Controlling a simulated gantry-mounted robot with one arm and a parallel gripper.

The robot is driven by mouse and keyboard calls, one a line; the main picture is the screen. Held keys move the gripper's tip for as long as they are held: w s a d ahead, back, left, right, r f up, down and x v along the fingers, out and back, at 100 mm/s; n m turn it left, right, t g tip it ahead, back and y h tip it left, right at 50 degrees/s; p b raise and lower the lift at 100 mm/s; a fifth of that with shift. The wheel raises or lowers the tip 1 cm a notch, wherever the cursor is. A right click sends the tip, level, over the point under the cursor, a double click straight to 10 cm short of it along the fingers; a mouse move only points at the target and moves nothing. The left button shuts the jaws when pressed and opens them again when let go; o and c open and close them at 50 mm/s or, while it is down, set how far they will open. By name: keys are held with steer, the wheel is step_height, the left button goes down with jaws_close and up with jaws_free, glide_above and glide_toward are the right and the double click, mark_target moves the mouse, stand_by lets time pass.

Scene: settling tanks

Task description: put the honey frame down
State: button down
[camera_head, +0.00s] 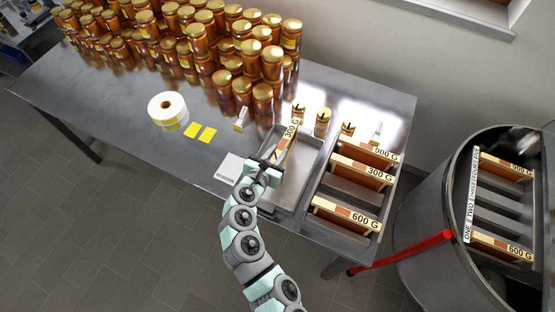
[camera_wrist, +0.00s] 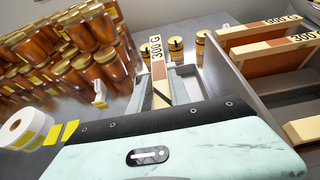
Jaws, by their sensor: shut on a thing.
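A honey frame labelled 300 G (camera_head: 287,145) is in my gripper (camera_head: 270,166), over or in a shallow grey metal tray (camera_head: 314,158) on the steel table. I cannot tell whether the frame touches the tray. In the wrist view the 300 G frame (camera_wrist: 158,68) stands end-on between the fingers of my gripper (camera_wrist: 166,90). The wrist housing hides its lower part.
Right of the tray, a rack (camera_head: 325,183) holds frames marked 900 G, 300 G and 600 G. A steel drum (camera_head: 425,240) with a red handle (camera_head: 405,252) holds 900 G and 600 G frames. Honey jars (camera_head: 200,40) crowd the back; a label roll (camera_head: 167,108) lies left.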

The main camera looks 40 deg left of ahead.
steer(key=shift+f, duration=2.3)
steer(key=c, duration=1.2)
jaws_free()
steer(key=b+v, duration=0.2)
steer(key=v, duration=1)
